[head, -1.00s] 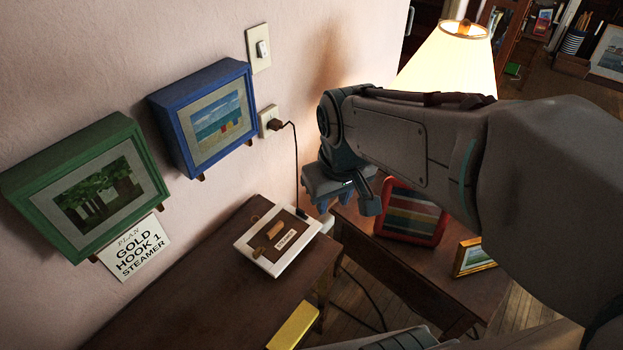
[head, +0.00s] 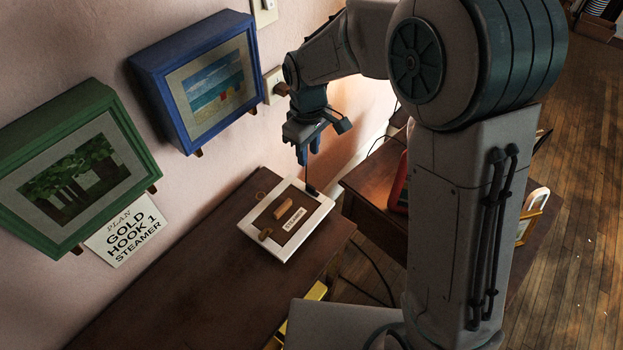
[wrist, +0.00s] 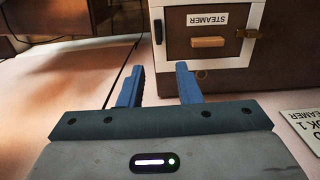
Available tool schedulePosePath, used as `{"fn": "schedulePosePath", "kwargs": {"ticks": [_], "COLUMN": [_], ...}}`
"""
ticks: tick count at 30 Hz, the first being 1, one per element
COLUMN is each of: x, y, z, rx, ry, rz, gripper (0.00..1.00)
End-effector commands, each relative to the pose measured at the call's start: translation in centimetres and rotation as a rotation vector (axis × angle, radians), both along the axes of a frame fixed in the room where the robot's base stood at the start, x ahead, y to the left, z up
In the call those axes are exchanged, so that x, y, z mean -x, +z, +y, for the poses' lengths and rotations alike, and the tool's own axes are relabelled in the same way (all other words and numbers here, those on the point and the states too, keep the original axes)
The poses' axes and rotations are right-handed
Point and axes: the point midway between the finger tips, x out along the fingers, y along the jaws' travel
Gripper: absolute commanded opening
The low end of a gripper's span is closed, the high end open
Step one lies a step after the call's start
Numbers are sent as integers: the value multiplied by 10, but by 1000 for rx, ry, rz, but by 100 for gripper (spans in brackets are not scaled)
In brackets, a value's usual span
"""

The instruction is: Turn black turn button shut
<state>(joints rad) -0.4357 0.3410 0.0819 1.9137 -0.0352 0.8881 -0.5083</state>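The white-framed box (head: 247,231) with a brown door (head: 284,222) labelled STEAMER sits on the dark wooden desk. The black turn button (head: 311,191) is on its right-hand frame edge. In the wrist view the button (wrist: 158,31) lies lengthwise along the left white frame strip, beside the door, not visibly across it. A wooden handle (wrist: 207,42) is on the door; a brass piece (wrist: 248,33) reaches across the opposite frame edge. My gripper (head: 308,156) is above the box's far side. Its blue fingers (wrist: 159,85) are apart, with nothing between them.
A blue picture box (head: 193,90) and a green one (head: 75,170) hang on the wall, with a paper sign (head: 127,230) below. A plugged outlet (head: 274,86) is near my gripper. The desk's front left (head: 180,290) is bare.

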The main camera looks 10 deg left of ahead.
Motion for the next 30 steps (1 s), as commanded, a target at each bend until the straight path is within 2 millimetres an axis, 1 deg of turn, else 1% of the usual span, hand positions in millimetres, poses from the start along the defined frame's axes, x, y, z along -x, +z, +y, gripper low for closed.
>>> {"fn": "schedulePosePath", "kwargs": {"ticks": [3,9,15,18,21,30], "x": [-1,0,-1,-1,0,-1], "y": [-23,-67,-102,-113,-120,-123], "z": [-4,-5,-4,-3,-3,-3], "rx": [3,4,2,1,1,0], "ry": [-9,-10,-9,-8,-8,-7], "rz": [5,6,3,2,2,0], "gripper": [31,31,31,31,31,31]}}
